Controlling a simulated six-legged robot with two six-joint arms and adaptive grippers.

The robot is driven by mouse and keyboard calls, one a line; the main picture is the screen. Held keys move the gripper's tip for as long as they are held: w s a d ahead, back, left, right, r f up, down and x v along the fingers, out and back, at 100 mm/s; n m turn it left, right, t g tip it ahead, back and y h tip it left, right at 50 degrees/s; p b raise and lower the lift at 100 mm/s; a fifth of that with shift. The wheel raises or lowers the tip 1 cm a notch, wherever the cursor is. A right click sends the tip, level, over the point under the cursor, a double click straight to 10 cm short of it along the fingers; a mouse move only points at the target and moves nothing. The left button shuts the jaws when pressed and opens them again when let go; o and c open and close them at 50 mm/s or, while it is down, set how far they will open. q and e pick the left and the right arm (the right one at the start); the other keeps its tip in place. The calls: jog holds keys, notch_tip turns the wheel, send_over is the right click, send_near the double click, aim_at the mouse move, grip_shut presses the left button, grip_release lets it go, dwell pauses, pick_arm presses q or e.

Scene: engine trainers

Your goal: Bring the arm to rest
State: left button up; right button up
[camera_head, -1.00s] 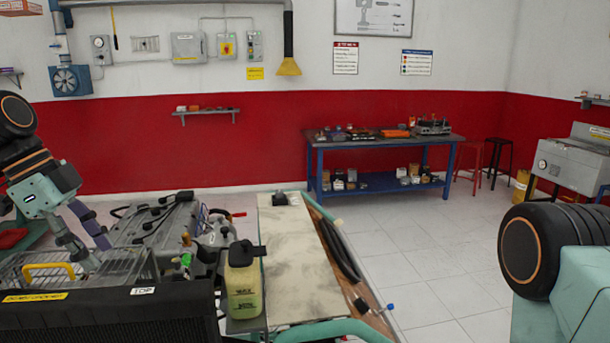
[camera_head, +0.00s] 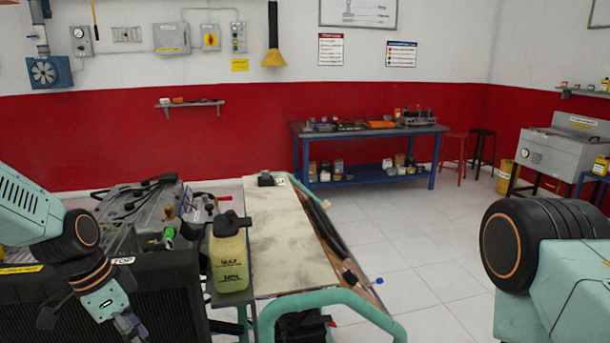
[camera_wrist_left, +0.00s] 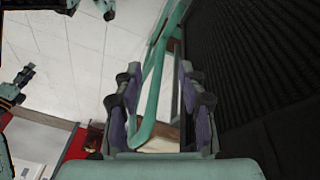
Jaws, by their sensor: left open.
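My left arm (camera_head: 35,215) comes in from the left and bends down in front of the black radiator (camera_head: 165,300) of the engine trainer. Its gripper (camera_head: 128,328) points down at the bottom edge, its tips partly cut off. In the left wrist view, the left gripper (camera_wrist_left: 160,95) has its purple-padded fingers apart with nothing held. A green tube (camera_wrist_left: 152,100) shows beyond the gap between them, and the dark ribbed radiator (camera_wrist_left: 262,70) fills the right side. My right arm (camera_head: 550,250) shows at the right edge; its gripper is out of the picture.
The engine trainer (camera_head: 145,215) stands at the left, with a yellowish bottle (camera_head: 229,262) beside a light board (camera_head: 275,225). A green tubular rail (camera_head: 335,298) curves around the front. A blue workbench (camera_head: 365,165) stands at the back. Tiled floor (camera_head: 430,270) is clear at the right.

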pick_arm(q)
jog(key=s+d+f+n+y+b, duration=0.1)
jog(key=s+d+f+n+b, duration=0.15)
jog(key=s+f, duration=0.4)
jog(key=s+d+f+n+b, duration=0.1)
jog(key=s+f+b, duration=0.2)
jog(key=f, duration=0.7)
jog(key=s+d+f+n+y+b, duration=0.15)
jog(key=s+f, duration=0.25)
jog(key=f, duration=0.5)
jog(key=s+d+f+n+b, duration=0.1)
jog(key=s+f+n+b, duration=0.1)
jog(key=s+f, duration=0.3)
jog(key=s+d+f+n+b, duration=0.1)
jog(key=s+f+n+b, duration=0.2)
jog(key=s, duration=0.8)
notch_tip(320, 180, down, 3)
jog(key=shift+r+n+g+b, duration=0.15)
jog(key=shift+n+g+b, duration=0.2)
jog(key=shift+b, duration=0.8)
pick_arm(e)
notch_tip(320, 180, down, 16)
jog(key=shift+r, duration=0.2)
pick_arm(q)
jog(key=shift+y, duration=0.25)
jog(key=shift+a, duration=0.15)
pick_arm(e)
jog(key=shift+a, duration=0.1)
